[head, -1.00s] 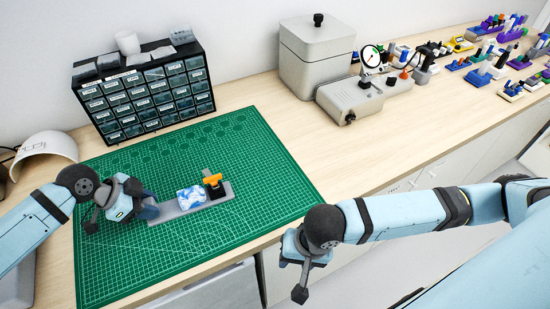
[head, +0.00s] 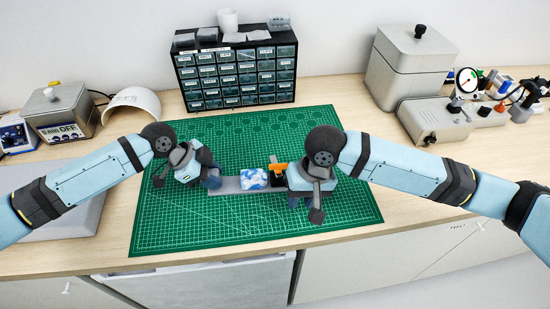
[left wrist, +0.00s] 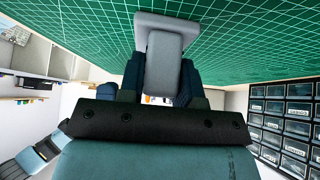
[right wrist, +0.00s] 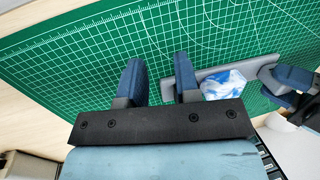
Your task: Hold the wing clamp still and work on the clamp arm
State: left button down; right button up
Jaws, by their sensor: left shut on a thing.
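The wing clamp (head: 231,186) is a grey bar lying on the green mat. A blue-and-white marbled piece (head: 254,178) sits on it, and it also shows in the right wrist view (right wrist: 223,85). The orange clamp arm (head: 279,167) is at the bar's right end, partly hidden by my right gripper. My left gripper (head: 211,180) is shut on the bar's left end; the left wrist view shows the grey end (left wrist: 164,62) between its fingers.
The cutting mat (head: 170,235) is otherwise clear. A drawer cabinet (head: 236,75) stands behind it. A grey lidded box (head: 408,65) and a gauge unit (head: 435,118) are at the back right. A heater box (head: 60,108) and white curved shell (head: 130,103) are at the left.

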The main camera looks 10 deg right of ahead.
aim_at(274, 161)
jog(key=w+a+r+n+h, duration=0.1)
jog(key=w+a+r+h, duration=0.25)
jog(key=w+r, duration=0.85)
jog(key=shift+t+y, duration=0.3)
jog(key=shift+y, duration=0.15)
jog(key=f, duration=0.8)
jog(key=w+f, duration=0.1)
jog(key=f, duration=0.4)
jog(key=shift+a+f, duration=0.1)
jog(key=shift+a, duration=0.25)
